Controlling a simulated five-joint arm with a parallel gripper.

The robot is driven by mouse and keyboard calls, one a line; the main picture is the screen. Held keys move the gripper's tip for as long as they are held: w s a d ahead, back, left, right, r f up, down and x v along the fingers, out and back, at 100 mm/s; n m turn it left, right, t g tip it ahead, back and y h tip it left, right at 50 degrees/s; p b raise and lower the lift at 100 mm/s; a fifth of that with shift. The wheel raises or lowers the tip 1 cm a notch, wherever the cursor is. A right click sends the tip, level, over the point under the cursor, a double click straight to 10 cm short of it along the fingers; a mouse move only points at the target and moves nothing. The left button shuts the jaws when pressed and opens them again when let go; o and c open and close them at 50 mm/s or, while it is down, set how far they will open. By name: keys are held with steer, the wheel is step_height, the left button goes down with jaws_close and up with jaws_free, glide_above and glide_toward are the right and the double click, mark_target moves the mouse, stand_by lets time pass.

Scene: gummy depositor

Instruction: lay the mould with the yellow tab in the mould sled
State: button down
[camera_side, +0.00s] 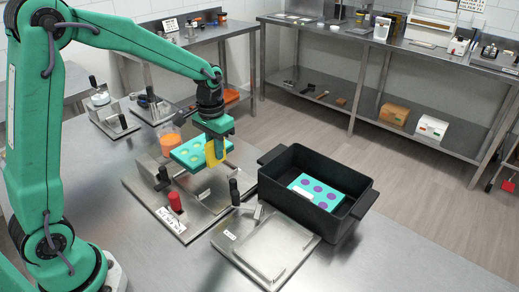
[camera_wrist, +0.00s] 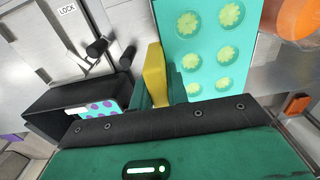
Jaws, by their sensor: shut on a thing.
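The mould with the yellow tab is a teal slab (camera_side: 190,152) with pale yellow-green flower-shaped cavities; its yellow tab (camera_side: 216,153) points toward the right. My gripper (camera_side: 214,138) is shut on the tab and holds the mould in the air above a steel fixture (camera_side: 205,205) with black handles and a red knob. In the wrist view the mould (camera_wrist: 207,48) extends to the upper right of the yellow tab (camera_wrist: 155,75), between my gripper's fingers (camera_wrist: 158,88). I cannot tell for sure which steel fixture is the mould sled; the mould partly hides the one below it.
A black bin (camera_side: 355,222) at the right holds a teal mould with purple cavities (camera_side: 314,193). A steel plate fixture (camera_side: 262,248) with a black lever stands in front. An orange container (camera_side: 171,145) stands behind the held mould. The table's front right is clear.

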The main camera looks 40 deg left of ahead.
mark_target(217, 163)
steer(key=shift+f, duration=0.1)
steer(key=shift+f, duration=3)
steer(key=shift+f, duration=0.8)
steer(key=c, duration=1.3)
jaws_free()
steer(key=shift+r, duration=0.1)
step_height(217, 163, up, 7)
steer(key=shift+r, duration=0.35)
